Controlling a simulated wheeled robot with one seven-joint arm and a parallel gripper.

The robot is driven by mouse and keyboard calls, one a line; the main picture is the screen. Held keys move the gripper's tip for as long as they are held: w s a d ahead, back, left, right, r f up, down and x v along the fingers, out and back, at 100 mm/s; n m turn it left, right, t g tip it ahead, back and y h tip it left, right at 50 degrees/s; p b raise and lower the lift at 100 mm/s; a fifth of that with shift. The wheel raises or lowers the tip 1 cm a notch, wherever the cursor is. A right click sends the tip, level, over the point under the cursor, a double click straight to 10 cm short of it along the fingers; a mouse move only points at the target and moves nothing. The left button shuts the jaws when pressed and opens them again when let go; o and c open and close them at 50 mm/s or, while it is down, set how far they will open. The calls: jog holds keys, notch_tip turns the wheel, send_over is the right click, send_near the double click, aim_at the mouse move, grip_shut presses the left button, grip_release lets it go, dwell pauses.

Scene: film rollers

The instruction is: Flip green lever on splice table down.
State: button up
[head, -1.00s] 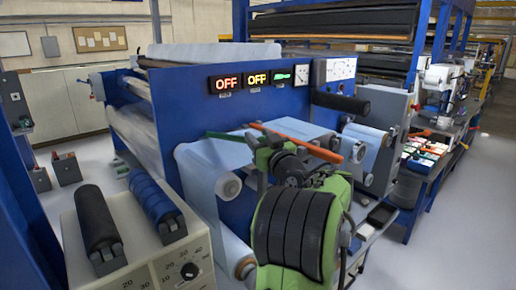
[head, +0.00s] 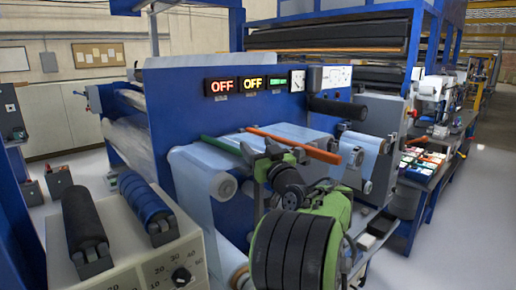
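The green lever (head: 221,145) is a slim bar above the splice table (head: 200,158), to the left of the orange lever (head: 293,145). Its near end tilts slightly down to the right in the head view and stops close to my gripper's left finger. My gripper (head: 260,152) is seen from behind, with its two dark fingers spread apart and nothing seen between them. It is just right of the green lever's near end and in front of the orange lever. Whether a finger touches either lever cannot be told. My wrist hides part of the table and the film below.
A blue panel with two OFF displays (head: 222,87) stands behind the table. A black roller (head: 337,107) sticks out at right. A control box (head: 150,270) with a dial and two rollers is at front left. Open floor lies at far right.

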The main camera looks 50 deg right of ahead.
jog(key=shift+a, duration=0.1)
jog(key=b+v, duration=0.8)
jog(key=v, duration=0.7)
jog(key=shift+s+a, duration=0.2)
jog(key=shift+s, duration=0.15)
